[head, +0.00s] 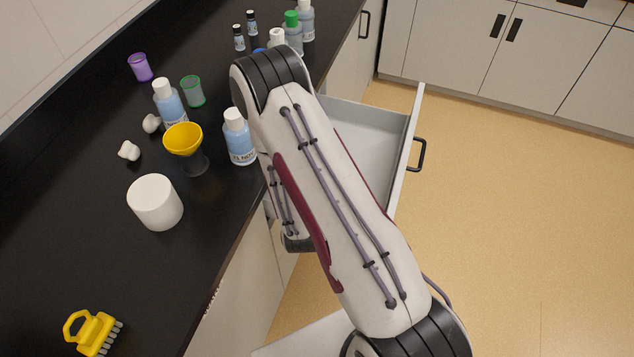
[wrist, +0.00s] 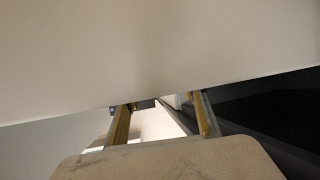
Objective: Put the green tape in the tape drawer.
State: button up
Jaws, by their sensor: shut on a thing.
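My gripper (wrist: 163,107) shows in the wrist view, with one finger at each side of the lower middle. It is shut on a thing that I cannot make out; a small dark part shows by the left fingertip. A large pale surface fills the top of that view and hides what lies beyond. In the head view my arm hides the gripper. An open drawer (head: 374,118) stands out from the counter behind my arm, its visible part empty. I cannot tell whether it is the tape drawer. I see no green tape in either view.
The black counter (head: 60,235) holds a white cylinder (head: 155,202), a yellow funnel (head: 184,139), a yellow brush (head: 93,332), a green-rimmed cup (head: 193,91), a purple cup (head: 140,67) and several bottles. The drawer's black handle (head: 419,155) faces open floor (head: 530,230).

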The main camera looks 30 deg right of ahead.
jog(key=shift+f, duration=0.75)
jog(key=shift+s+f, duration=0.1)
jog(key=shift+f, duration=0.4)
jog(key=shift+f, duration=0.2)
jog(key=o, duration=1)
jog(key=shift+r, duration=0.45)
jog(key=shift+a+r, duration=0.1)
jog(key=shift+r, duration=0.1)
jog(key=shift+v, duration=3.7)
